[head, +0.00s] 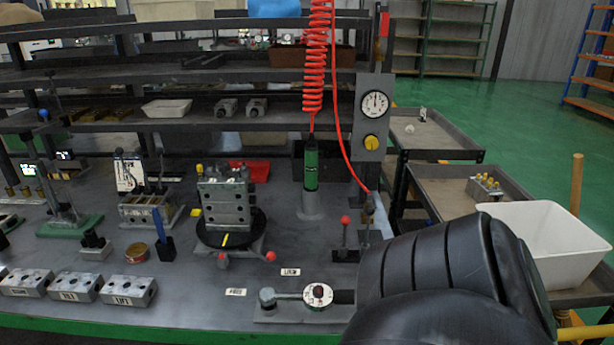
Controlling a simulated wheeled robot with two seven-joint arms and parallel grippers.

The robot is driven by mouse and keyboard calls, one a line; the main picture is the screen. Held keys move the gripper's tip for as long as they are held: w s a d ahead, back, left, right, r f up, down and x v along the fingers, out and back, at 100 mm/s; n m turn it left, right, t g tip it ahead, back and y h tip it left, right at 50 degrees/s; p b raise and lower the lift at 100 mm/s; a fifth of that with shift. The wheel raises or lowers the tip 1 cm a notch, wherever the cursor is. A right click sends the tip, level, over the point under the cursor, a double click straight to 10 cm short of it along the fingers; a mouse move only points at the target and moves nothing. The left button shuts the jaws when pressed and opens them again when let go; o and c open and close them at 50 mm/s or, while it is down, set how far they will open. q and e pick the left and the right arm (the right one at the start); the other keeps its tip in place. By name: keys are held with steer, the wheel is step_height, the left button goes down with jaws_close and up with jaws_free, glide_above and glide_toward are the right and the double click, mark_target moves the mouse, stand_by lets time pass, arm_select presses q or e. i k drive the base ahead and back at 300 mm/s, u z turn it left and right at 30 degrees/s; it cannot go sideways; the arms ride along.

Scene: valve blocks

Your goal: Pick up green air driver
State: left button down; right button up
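The green air driver (311,166) stands upright at the middle of the workbench, in a grey conical holder (312,204). A red coiled air hose (315,60) runs up from its top. A dark, rounded arm part of mine fills the lower right of the head view and covers the bench's right front corner. No gripper fingers of mine show, so neither gripper's place relative to the driver can be seen.
A valve block (226,203) sits on a black turntable left of the driver. A small red-knobbed lever (345,221) and a gauge panel (374,115) stand to its right. A torque wrench (290,295) lies in front. A white bin (545,240) is at the right.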

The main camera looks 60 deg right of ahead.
mark_target(311, 185)
steer(key=k, duration=0.35)
steer(key=z, duration=1.2)
